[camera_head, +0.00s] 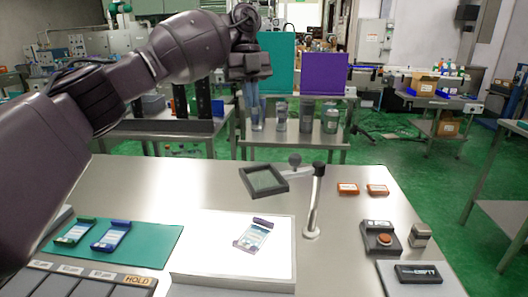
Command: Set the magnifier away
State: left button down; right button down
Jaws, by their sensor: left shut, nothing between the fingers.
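The magnifier (264,181) is a dark square frame with a pale lens, tilted, at the middle of the steel table. A jointed arm with a grey knob (295,160) links it to an upright post (314,200) on its right. The lens hangs beyond the back edge of the lit white panel (210,257), not over the pouch (256,234) lying there. My left gripper (254,112) is above and behind the magnifier in the picture, pointing down, shut and empty, apart from it. My right gripper is out of view.
A green mat (150,250) with two pouches lies at left. A HOLD key strip (135,281) is at front left. A red-button box (382,238), a small grey block (420,235), a labelled box (422,275) and two orange items (348,188) are at right. The table's back left is clear.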

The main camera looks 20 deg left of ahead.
pick_arm(q)
jog(key=shift+f, duration=0.1)
jog(key=s+d+f+b, duration=0.2)
jog(key=s+d+f, duration=0.3)
jog(key=f, duration=0.4)
jog(key=shift+s, duration=0.4)
dwell(0.4)
